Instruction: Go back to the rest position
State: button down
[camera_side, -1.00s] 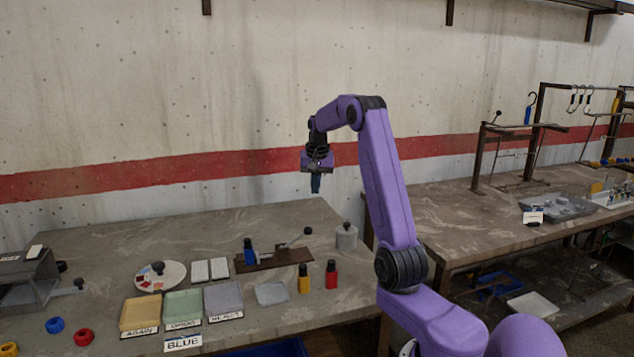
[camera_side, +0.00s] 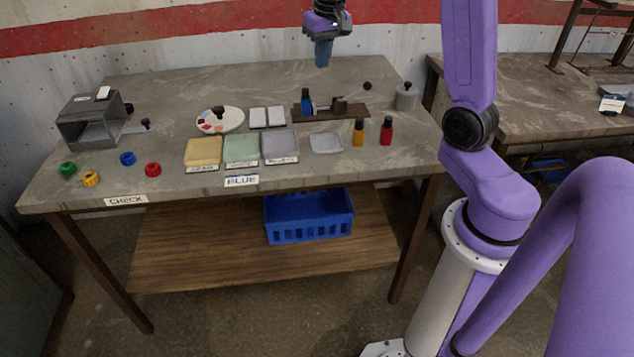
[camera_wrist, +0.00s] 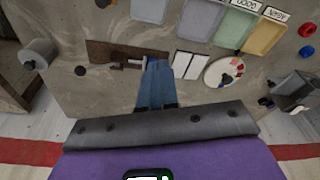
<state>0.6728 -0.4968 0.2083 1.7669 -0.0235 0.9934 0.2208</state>
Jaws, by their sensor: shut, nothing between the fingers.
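My gripper (camera_side: 323,54) is at the top of the side view, raised above the back part of the table (camera_side: 165,88). Its blue fingers are together with nothing between them. In the wrist view the shut fingers (camera_wrist: 157,88) point down towards the table, near a dark brown wooden fixture (camera_wrist: 102,54). The fixture (camera_side: 330,110) also shows in the side view, with a blue bottle (camera_side: 306,101) standing at its left end and a lever with a black knob at its right. The gripper is well clear of both.
Yellow (camera_side: 203,151), green (camera_side: 242,147) and grey (camera_side: 280,144) trays stand mid-table. Yellow (camera_side: 358,133) and red (camera_side: 386,132) bottles stand right of them. A grey box (camera_side: 92,120), several coloured rings and a round palette (camera_side: 220,120) are leftward. A blue crate (camera_side: 309,217) sits below.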

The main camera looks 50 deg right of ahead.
jog(key=s+a+f+n+y, duration=0.1)
jog(key=s+a+n, duration=0.4)
jog(key=a, duration=0.4)
jog(key=s+a+f+n, duration=0.1)
jog(key=s+a+n, duration=0.2)
jog(key=s+a, duration=0.45)
jog(key=s+a+f+n+g, duration=0.1)
jog(key=s+n, duration=0.3)
jog(key=s, duration=0.5)
jog(key=s+a+f+n, duration=0.2)
jog(key=s+n, duration=0.3)
jog(key=s, duration=0.4)
jog(key=shift+s+a+g, duration=0.4)
jog(key=shift+a, duration=0.15)
